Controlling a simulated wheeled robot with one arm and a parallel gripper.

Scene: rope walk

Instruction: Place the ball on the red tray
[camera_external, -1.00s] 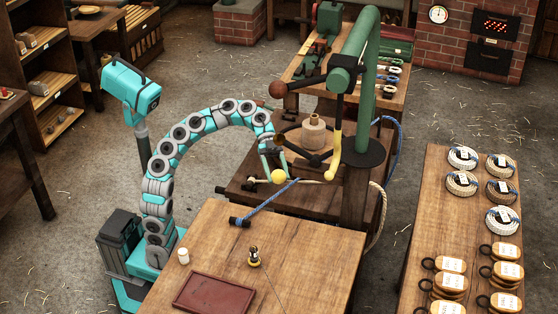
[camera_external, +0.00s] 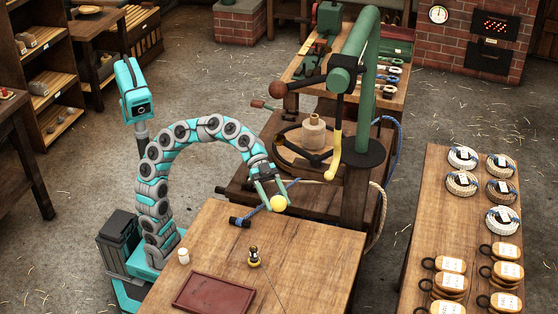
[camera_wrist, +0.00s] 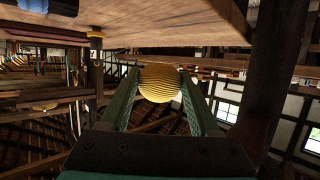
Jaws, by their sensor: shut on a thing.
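The yellow ball (camera_external: 278,203) is between the fingertips of my gripper (camera_external: 270,200), which is shut on it. In the external view it is in the air near the back edge of the wooden table. In the wrist view the ball (camera_wrist: 159,82) sits between the two green fingers of my gripper (camera_wrist: 160,95). The red tray (camera_external: 214,294) lies flat at the front left of the table, to the left of and nearer than my gripper. Its visible surface is empty.
On the table (camera_external: 310,250) stand a small white cylinder (camera_external: 183,256) behind the tray and a dark and brass fitting (camera_external: 254,256) to its right. A blue rope end (camera_external: 240,221) lies at the back edge. A green machine (camera_external: 362,100) stands behind. The table's right side is clear.

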